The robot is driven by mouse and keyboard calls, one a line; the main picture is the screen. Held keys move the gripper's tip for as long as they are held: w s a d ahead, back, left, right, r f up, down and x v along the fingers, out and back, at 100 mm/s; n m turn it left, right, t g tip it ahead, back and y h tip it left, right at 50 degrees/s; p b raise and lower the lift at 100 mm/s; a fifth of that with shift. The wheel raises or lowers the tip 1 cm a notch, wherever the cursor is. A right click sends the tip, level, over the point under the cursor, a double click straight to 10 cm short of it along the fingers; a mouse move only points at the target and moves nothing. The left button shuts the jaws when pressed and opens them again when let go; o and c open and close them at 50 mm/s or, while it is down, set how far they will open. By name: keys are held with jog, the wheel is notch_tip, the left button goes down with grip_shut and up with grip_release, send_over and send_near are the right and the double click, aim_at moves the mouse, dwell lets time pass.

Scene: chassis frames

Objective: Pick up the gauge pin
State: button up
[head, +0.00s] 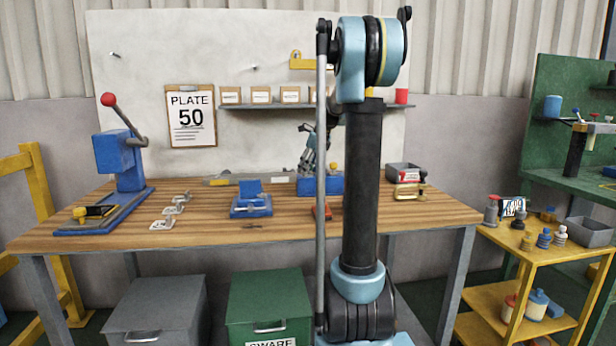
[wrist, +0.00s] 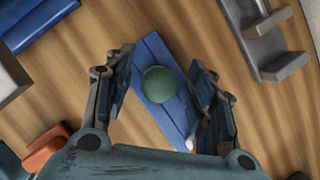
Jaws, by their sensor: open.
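In the wrist view a dark green round top (wrist: 160,84), which may be the gauge pin seen end-on, sits over a long blue block (wrist: 157,50). My gripper (wrist: 160,92) is open, with one finger on each side of the green top and a gap on both sides. In the head view my gripper (head: 308,165) points down close above the blue block (head: 307,186) at the back of the bench. I cannot make out the pin there, and my arm hides part of the block.
A blue vise (head: 250,205) stands left of the block on the wooden bench (head: 200,232). A red-orange item (head: 327,212) lies in front, partly behind my arm. A grey bin (head: 397,170) and a brass piece (head: 408,193) stand right. A blue lever press (head: 120,160) stands left.

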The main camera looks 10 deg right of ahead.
jog(key=shift+a, duration=0.1)
grip_shut()
